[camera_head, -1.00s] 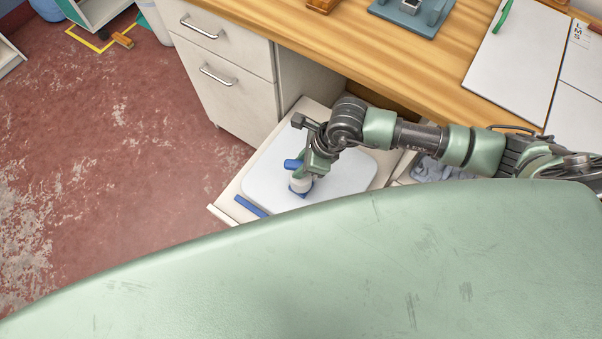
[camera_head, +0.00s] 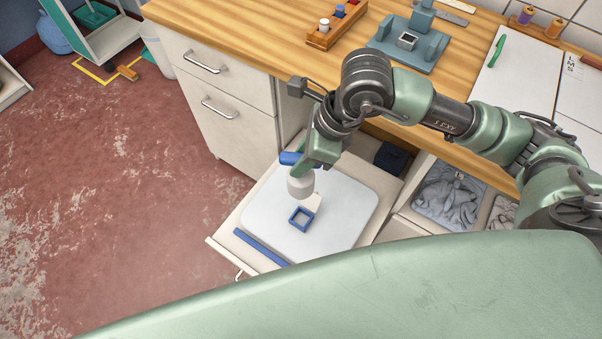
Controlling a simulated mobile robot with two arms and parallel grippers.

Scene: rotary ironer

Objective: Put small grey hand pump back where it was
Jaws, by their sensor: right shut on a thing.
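My right gripper (camera_head: 308,166) points down over the open drawer and is shut on the small grey hand pump (camera_head: 301,185). The pump's pale grey, rounded body hangs below the fingers, and its top is partly hidden by them. A blue piece (camera_head: 290,158) sticks out to the left at the fingers; I cannot tell whether it belongs to the pump. Just below the pump in the picture, an empty blue square frame (camera_head: 292,222) lies on a white board (camera_head: 335,215). The pump appears apart from the frame, above it. My left gripper is not in view.
The board lies in a pulled-out drawer (camera_head: 218,248) with a blue strip (camera_head: 262,247) along its front. To the right are a dark box (camera_head: 392,158) and a bin of grey cloth (camera_head: 448,197). The wooden worktop (camera_head: 255,38) overhangs behind.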

